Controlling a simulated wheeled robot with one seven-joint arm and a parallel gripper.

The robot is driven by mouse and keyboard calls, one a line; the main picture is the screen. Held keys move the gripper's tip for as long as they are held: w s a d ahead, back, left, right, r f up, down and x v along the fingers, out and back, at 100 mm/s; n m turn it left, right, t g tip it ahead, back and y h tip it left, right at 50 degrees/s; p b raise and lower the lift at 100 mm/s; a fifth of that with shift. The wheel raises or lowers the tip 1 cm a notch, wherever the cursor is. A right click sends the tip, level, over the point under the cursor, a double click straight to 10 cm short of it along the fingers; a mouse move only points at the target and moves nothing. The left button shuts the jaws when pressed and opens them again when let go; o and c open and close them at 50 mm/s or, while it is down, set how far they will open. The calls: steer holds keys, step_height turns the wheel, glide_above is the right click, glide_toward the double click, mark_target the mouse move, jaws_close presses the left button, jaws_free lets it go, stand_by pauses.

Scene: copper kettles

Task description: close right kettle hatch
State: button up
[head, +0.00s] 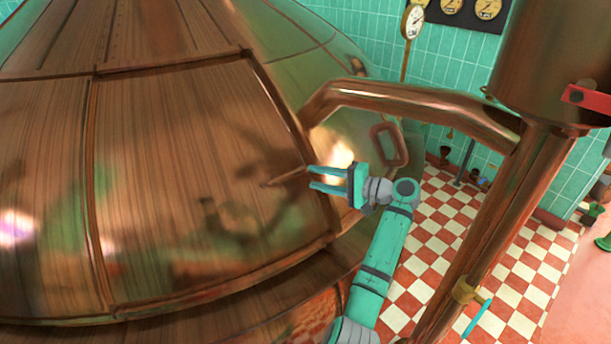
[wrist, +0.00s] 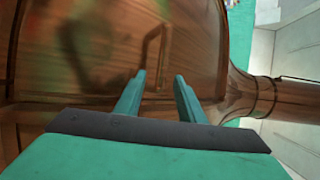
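The large copper kettle (head: 330,65) fills the left and middle of the head view. A framed, wood-streaked panel (head: 150,150), which looks like its hatch, lies along the dome; I cannot tell whether it is fully shut. A thin bar-like handle (head: 284,179) shows near the panel's right side. In the wrist view a rectangular loop handle (wrist: 164,45) shows on the panel (wrist: 200,45), just beyond the fingertips. My gripper (head: 312,178) is open and empty, its teal fingers pointing left toward the panel. Its fingers also show in the wrist view (wrist: 158,75). Contact with the handle cannot be made out.
A thick copper pipe (head: 420,101) arches over my gripper and meets an upright column (head: 505,200) on the right. Another loop handle (head: 402,146) shows behind my gripper. Checkered floor (head: 540,265) is open at the right. Gauges (head: 413,22) hang by the tiled wall.

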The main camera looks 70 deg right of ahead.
steer(key=shift+v, duration=1.65)
